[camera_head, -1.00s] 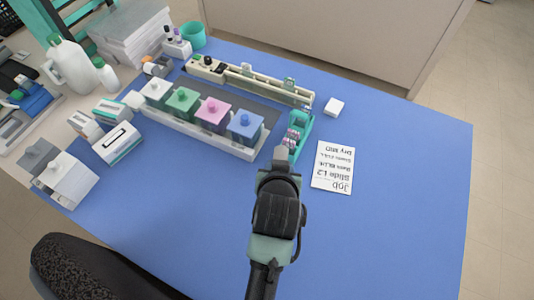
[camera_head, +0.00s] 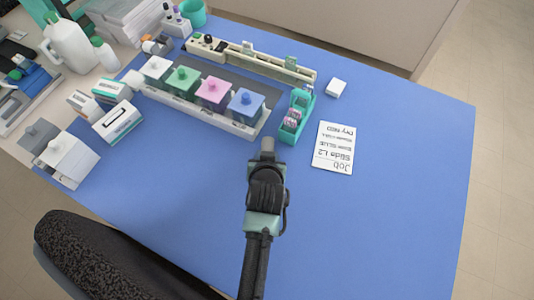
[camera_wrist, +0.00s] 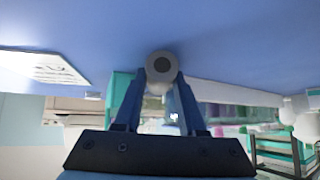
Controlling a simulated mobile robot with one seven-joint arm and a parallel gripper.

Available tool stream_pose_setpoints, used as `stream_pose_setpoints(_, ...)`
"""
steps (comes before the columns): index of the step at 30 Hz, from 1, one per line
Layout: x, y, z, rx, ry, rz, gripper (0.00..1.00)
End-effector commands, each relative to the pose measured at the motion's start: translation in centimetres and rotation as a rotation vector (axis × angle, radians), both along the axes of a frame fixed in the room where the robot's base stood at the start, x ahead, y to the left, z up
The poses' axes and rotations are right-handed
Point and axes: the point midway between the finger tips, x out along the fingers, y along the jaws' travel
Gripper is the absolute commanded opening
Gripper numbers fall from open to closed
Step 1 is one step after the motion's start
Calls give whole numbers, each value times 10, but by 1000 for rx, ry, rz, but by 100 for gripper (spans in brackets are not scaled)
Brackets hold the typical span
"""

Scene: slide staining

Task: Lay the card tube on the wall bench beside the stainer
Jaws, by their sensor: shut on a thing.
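My gripper (camera_wrist: 160,95) is shut on the card tube (camera_wrist: 160,70), whose pale round end with a dark hollow centre faces the wrist camera. In the head view, my gripper (camera_head: 267,158) is over the blue bench top (camera_head: 370,235), and the pale grey tip of the tube (camera_head: 267,145) shows beyond it. The rest of the tube is hidden. A long cream rail device (camera_head: 265,68), possibly the stainer, lies along the far side. In front of it stands a white tray (camera_head: 190,108) with white, green, pink and blue lidded jars.
A teal slide rack (camera_head: 298,115) and a job card (camera_head: 333,148) lie right of my gripper. A small white block (camera_head: 336,88) is behind them. Boxes (camera_head: 115,122) and bottles (camera_head: 70,45) crowd the left. The right and front of the blue top are clear.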

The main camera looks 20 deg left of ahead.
Motion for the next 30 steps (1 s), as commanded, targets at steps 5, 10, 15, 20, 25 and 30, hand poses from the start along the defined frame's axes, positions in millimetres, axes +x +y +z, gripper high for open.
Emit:
stream_pose_setpoints(5, 0, 0, 0, 0, -1, 0, 0)
stream_pose_setpoints(10, 0, 0, -2, 0, 0, 0, 49)
stream_pose_setpoints(15, 0, 0, -2, 0, 0, 0, 70)
stream_pose_setpoints(20, 0, 0, -2, 0, -1, 0, 70)
stream_pose_setpoints(25, -1, -1, 3, 1, -1, -1, 70)
stream_pose_setpoints(30, -13, -6, 16, 1, -2, -2, 70)
